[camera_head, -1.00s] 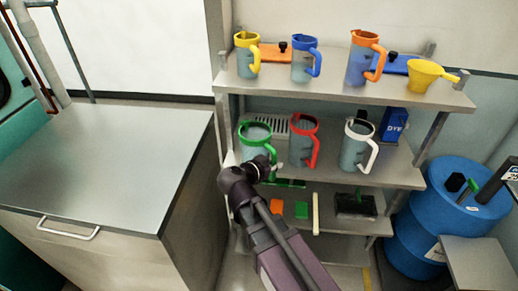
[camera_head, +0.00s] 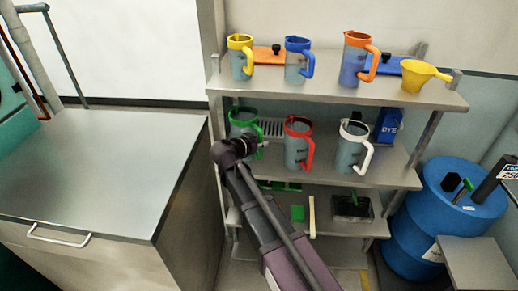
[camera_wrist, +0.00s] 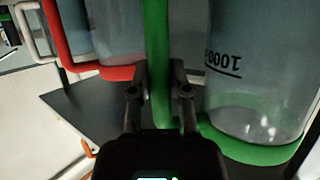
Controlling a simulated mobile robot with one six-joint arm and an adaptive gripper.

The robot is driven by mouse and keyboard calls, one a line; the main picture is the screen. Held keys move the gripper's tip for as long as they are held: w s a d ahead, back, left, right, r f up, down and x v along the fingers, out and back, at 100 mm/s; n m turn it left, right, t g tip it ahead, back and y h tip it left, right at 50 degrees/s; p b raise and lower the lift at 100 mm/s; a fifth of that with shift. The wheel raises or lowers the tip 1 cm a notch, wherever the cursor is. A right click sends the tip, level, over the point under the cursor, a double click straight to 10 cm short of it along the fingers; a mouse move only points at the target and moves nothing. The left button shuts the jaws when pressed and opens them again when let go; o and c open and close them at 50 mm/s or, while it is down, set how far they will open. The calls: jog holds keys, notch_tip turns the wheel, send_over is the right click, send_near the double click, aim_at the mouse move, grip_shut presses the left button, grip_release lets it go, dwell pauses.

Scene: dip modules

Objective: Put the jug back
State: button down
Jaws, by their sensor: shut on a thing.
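The green-handled clear jug (camera_head: 243,119) is upright at the left end of the middle shelf (camera_head: 385,174), partly hidden by my arm. My gripper (camera_head: 262,146) is at its lower front right. In the wrist view my gripper (camera_wrist: 159,92) is shut on the green upright handle (camera_wrist: 157,40), with one finger on each side. The clear jug body (camera_wrist: 255,75) with a "1000" mark and a green base is to the right there. I cannot tell whether its base touches the shelf.
A red jug (camera_head: 297,145) stands close to the right of the green one, then a white jug (camera_head: 349,148). Yellow (camera_head: 240,60), blue (camera_head: 297,62) and orange (camera_head: 354,62) jugs and a yellow funnel (camera_head: 417,78) are on the top shelf. The bench (camera_head: 95,165) at left is clear.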

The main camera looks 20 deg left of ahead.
jog(key=shift+w+a, duration=0.2)
jog(key=shift+w, duration=0.05)
jog(key=shift+w+a+f+b, duration=0.15)
jog(key=shift+w+f+b, duration=0.15)
jog(key=shift+f+b, duration=1.55)
jog(key=shift+f, duration=0.15)
jog(key=c, duration=0.6)
grip_release()
jog(key=shift+r, duration=0.25)
